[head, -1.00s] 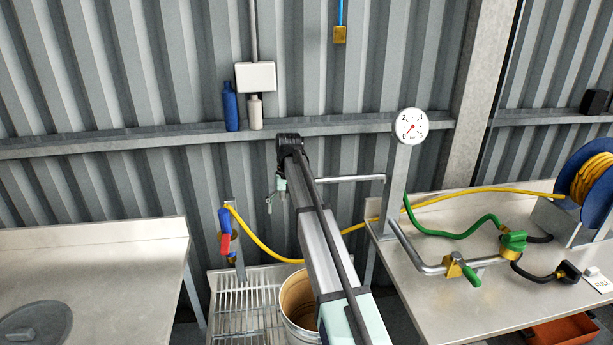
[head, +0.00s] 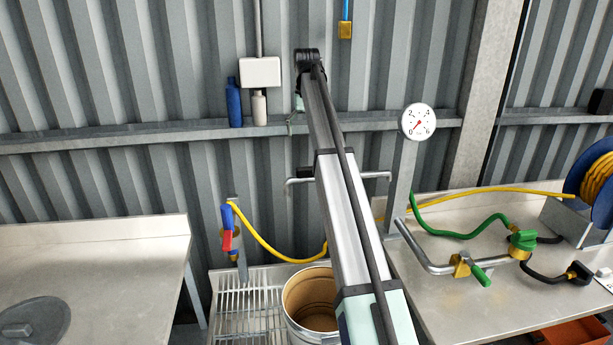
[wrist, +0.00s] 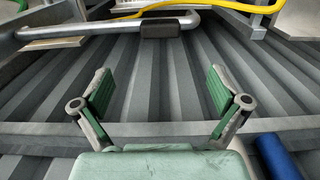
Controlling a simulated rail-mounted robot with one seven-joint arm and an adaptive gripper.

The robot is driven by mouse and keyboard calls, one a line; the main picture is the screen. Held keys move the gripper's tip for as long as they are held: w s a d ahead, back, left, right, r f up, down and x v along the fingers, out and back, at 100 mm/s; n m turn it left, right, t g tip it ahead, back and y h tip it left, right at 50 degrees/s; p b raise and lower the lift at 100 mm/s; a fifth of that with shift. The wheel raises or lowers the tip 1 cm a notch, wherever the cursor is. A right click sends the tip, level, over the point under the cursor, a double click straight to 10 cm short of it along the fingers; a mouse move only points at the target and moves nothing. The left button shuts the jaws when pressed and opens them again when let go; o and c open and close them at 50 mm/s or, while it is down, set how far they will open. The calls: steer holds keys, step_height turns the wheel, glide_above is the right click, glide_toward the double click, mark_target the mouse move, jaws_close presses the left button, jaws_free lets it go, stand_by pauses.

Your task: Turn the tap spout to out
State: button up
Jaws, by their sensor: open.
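The tap spout (head: 375,175) is a grey metal pipe that runs left from the gauge post and bends down at its left end. My arm hides its middle in the head view. A dark sleeve (wrist: 160,28) sits on the spout (wrist: 80,32) in the wrist view, near the bent end at right. My gripper (wrist: 160,88) is open and empty, its green-padded fingers apart from the spout. In the head view my gripper (head: 294,122) is small, partly hidden, and shows higher than the spout, near the wall rail.
The wall rail (head: 175,137) carries a blue bottle (head: 234,103) and a pale bottle (head: 259,108). A bucket (head: 291,322) stands beside a wire rack (head: 240,305). The right bench (head: 430,295) holds green-handled valves and hoses. A yellow hose (head: 265,245) crosses behind my arm.

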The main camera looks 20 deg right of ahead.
mark_target(306, 168)
step_height(306, 168, down, 14)
steer(key=p, duration=0.3)
steer(key=shift+r, duration=0.15)
steer(key=c, duration=1.7)
steer(key=shift+s+a, duration=0.1)
steer(key=shift+s, duration=0.05)
